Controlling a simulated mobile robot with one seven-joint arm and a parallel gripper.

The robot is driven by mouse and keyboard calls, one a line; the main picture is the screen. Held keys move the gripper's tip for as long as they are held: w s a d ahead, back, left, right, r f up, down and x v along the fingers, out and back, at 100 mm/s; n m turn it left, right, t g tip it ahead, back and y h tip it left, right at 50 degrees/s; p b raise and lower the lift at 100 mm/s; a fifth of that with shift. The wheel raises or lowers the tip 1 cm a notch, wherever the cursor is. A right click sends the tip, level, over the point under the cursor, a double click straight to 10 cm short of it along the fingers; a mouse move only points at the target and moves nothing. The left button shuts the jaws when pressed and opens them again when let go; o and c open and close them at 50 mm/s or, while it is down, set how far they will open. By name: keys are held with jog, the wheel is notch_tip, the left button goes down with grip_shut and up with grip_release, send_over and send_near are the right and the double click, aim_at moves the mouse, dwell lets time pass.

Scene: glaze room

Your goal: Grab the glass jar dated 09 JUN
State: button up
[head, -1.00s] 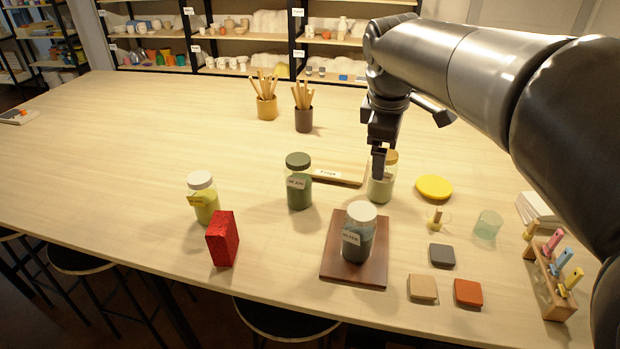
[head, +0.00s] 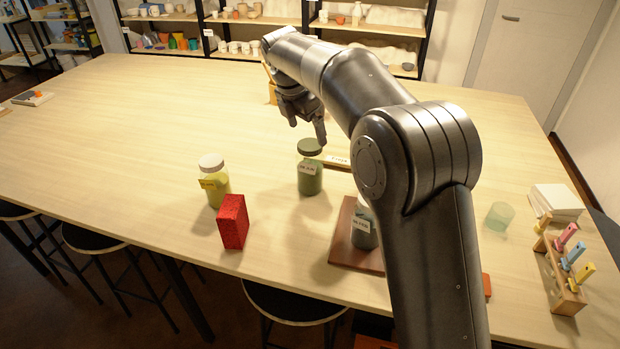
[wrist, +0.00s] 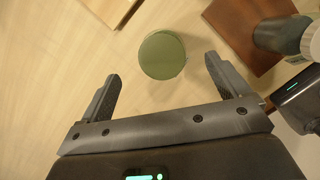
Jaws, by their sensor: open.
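A glass jar with a green lid and dark green contents (head: 310,178) stands upright on the table; its white label is too small to read surely. My gripper (head: 306,126) is open and empty above and slightly behind this jar. In the wrist view the green lid (wrist: 162,55) lies just ahead of and between the spread fingertips (wrist: 163,72), untouched. A white-lidded jar with yellow contents (head: 216,188) stands to the left. A white-lidded jar with dark contents (head: 362,232) stands on a brown board (head: 345,252), partly behind my arm. The pale jar seen earlier is hidden.
A red block (head: 233,222) stands front left of the green jar. A wooden piece with a label (head: 338,160) lies behind it. A rack of coloured tools (head: 562,272), white tiles (head: 556,200) and a glass cup (head: 498,216) are at right. The left and back table is mostly clear.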

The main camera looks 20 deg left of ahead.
aim_at(310, 144)
jog(key=x, duration=0.8)
jog(key=shift+s+f, duration=0.2)
jog(key=c, duration=1.9)
jog(key=shift+r, duration=0.1)
grip_shut()
jog(key=shift+r, duration=0.15)
